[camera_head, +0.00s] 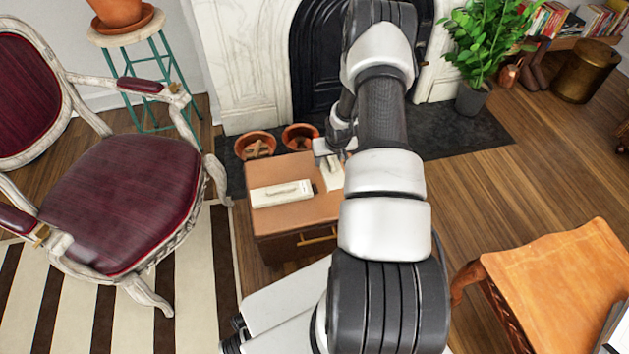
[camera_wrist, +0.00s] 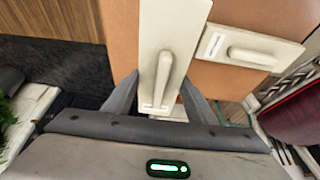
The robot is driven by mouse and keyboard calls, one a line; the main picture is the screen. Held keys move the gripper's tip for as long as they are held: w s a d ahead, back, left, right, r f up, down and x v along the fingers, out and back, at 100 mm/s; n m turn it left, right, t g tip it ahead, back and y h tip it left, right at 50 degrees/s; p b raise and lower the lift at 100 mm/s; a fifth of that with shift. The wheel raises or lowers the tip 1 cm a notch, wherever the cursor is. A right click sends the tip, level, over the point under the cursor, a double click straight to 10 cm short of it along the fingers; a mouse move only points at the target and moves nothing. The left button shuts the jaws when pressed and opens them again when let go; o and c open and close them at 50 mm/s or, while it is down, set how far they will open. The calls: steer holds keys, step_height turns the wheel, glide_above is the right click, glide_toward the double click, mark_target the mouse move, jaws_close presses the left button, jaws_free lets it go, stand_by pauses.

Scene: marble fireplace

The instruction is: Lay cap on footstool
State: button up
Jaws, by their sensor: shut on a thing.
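My gripper (camera_wrist: 160,78) is shut on a white flat piece with a raised long handle (camera_wrist: 165,38), one finger at each side. This may be the cap; no other cap is plain. It also shows in the head view (camera_head: 333,177), partly hidden by my arm, over the tan top of a low brown drawer cabinet (camera_head: 298,220). I cannot tell whether it touches that top. A second similar white handled piece (camera_head: 282,193) lies on the top to its left. A tan leather-topped seat (camera_head: 560,275) at the right may be the footstool; it is cut off by the frame.
A red cushioned armchair (camera_head: 125,195) stands left. Two terracotta pots (camera_head: 255,145) sit behind the cabinet, by the fireplace (camera_head: 250,60). A potted plant (camera_head: 473,98) stands at the back right. Wooden floor (camera_head: 470,185) is clear between cabinet and leather-topped seat.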

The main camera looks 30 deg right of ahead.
step_height(320, 180, down, 8)
steer(key=shift+f+b, duration=0.25)
steer(key=shift+b, duration=0.85)
steer(key=o, duration=1.1)
steer(key=shift+f, duration=0.1)
steer(key=shift+c, duration=0.2)
